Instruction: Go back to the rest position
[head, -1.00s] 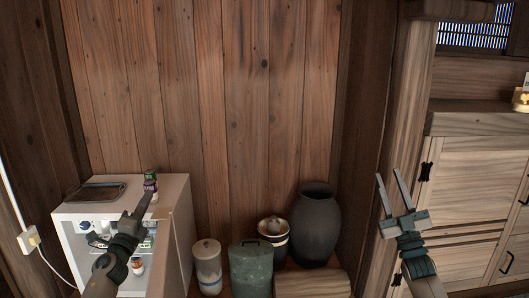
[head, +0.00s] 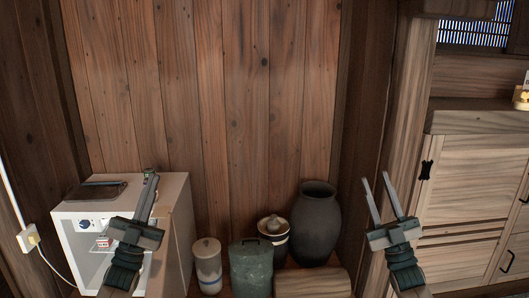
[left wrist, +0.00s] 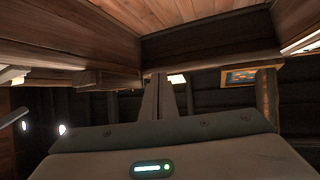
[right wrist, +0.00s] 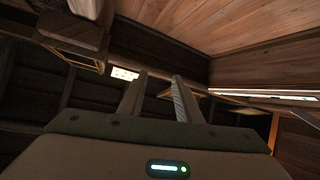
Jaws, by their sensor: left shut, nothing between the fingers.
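My left gripper (head: 147,198) is raised in front of the small white fridge, pointing up, with its fingers shut and nothing between them. Its closed fingers also show in the left wrist view (left wrist: 162,98). My right gripper (head: 381,195) is raised in front of the wooden post at the right, pointing up, its fingers apart and empty. The right wrist view (right wrist: 155,98) also shows its two fingers apart, with nothing between them.
The open white fridge (head: 180,218) stands at the left, with a dark tray (head: 95,191) and a partly hidden small can (head: 149,172) on top. A white canister (head: 208,268), a green container (head: 251,270), a lidded pot (head: 273,228) and a dark vase (head: 316,225) stand along the wall. A wooden cabinet (head: 465,188) is at the right.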

